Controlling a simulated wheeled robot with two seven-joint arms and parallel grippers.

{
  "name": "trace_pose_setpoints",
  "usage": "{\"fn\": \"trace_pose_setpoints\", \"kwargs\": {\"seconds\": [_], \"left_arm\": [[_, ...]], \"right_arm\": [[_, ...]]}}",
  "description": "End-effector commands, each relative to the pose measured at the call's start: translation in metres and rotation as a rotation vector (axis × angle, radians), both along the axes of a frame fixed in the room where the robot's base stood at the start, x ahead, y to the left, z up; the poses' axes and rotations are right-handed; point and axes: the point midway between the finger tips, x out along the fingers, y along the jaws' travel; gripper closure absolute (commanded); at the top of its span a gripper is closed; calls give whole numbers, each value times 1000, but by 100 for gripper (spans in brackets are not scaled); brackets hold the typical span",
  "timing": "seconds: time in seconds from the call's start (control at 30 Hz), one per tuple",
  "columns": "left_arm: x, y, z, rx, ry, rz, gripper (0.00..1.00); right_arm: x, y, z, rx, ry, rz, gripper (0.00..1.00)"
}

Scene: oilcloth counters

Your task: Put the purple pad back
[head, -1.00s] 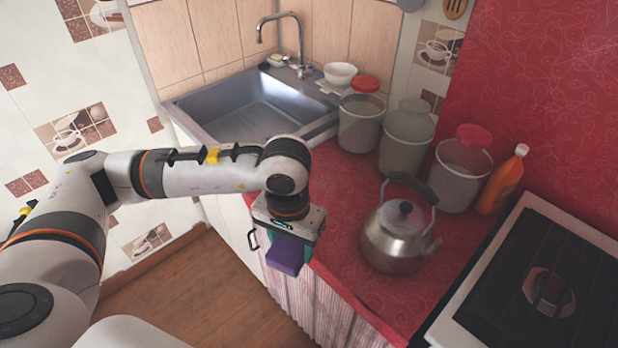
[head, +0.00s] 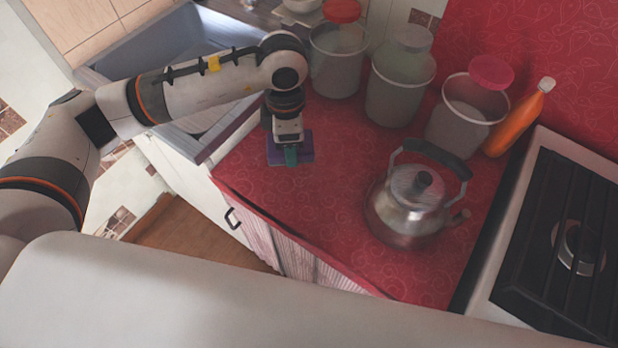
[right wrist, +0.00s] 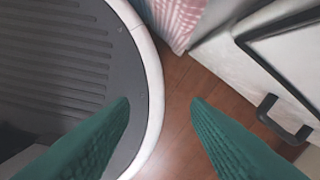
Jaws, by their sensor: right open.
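The purple pad (head: 305,141) is at the red counter's left part, near the sink, in the head view. My left gripper (head: 291,155) points down over it, with one green finger in front of the pad, and appears shut on it. The far finger is hidden. I cannot tell whether the pad touches the counter. My right gripper (right wrist: 160,105) is open and empty in the right wrist view, above the wooden floor.
A metal kettle (head: 408,210) stands right of the pad. Several lidded tubs, including one grey tub (head: 336,70), and an orange bottle (head: 518,120) stand behind. The stove (head: 560,240) is at right, the sink (head: 150,55) at left. The counter between pad and kettle is clear.

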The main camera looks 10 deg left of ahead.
Motion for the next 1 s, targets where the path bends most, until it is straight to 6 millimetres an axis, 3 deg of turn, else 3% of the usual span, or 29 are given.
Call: {"fn": "trace_pose_setpoints", "kwargs": {"seconds": [0.2, 0.4, 0.53, 0.8, 1.0], "left_arm": [[15, -20, -18, 3, 3, 510, 63], [22, -30, -26, 7, 5, 789, 63], [23, -31, -33, 10, 6, 860, 63], [23, -31, -80, 10, 8, 870, 63], [23, -32, -96, 9, 6, 868, 63]], "right_arm": [[5, 0, -12, 0, -8, 0, 57], [11, 1, -15, 1, -16, 1, 57], [11, 2, -14, 4, -17, 1, 57], [10, 8, -7, 10, -16, 1, 57], [10, 8, -5, 11, -16, 1, 57]]}}
